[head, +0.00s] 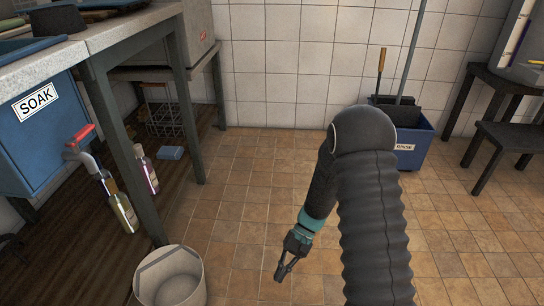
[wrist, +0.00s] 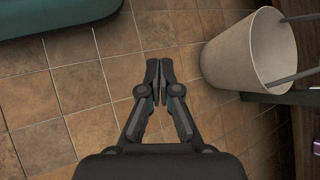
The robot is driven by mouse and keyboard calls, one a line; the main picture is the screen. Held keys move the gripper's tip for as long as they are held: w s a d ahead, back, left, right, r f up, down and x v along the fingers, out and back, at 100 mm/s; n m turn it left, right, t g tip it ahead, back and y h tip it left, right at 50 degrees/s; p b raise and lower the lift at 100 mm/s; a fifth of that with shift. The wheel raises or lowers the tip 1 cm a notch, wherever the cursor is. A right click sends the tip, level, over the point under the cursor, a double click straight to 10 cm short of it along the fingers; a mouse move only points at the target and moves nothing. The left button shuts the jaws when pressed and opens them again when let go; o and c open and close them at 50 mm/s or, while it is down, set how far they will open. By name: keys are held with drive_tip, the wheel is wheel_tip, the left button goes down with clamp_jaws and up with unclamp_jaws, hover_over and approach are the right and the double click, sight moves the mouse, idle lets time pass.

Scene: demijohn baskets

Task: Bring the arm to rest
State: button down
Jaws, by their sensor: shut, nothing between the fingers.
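My gripper (head: 283,270) hangs at the end of my dark arm in the head view, low over the tiled floor and right of the beige bucket (head: 198,272). The arm bends down from a dark ribbed section in the middle right. In the wrist view my gripper (wrist: 158,85) points over bare floor tiles. Its fingertips are together with nothing between them.
A bench with a blue SOAK tub (head: 45,125) stands at left, with bottles (head: 122,207) on the shelf below. A blue bin (head: 413,148) holding tools stands by the back wall. Dark stands (head: 490,130) are at right. The middle floor is clear.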

drive_tip(key=s+d+r+t+h+p, duration=0.2)
drive_tip(key=s+d+r+t, duration=0.2)
drive_tip(key=r, duration=0.9)
drive_tip(key=s+d+r+n+t+h+p, duration=0.1)
drive_tip(key=s+d+r+t+h+p, duration=0.1)
drive_tip(key=r, duration=1.2)
drive_tip(key=s+d+r+t+h+p, duration=0.2)
drive_tip(key=s+d+r+t, duration=0.4)
drive_tip(key=r, duration=0.8)
drive_tip(key=shift+s+d+r+n+t+p, duration=0.2)
drive_tip(key=shift+s+d+n+t+p, duration=0.1)
drive_tip(key=shift+s+d+p, duration=0.4)
drive_tip(key=shift+w+a, duration=0.15)
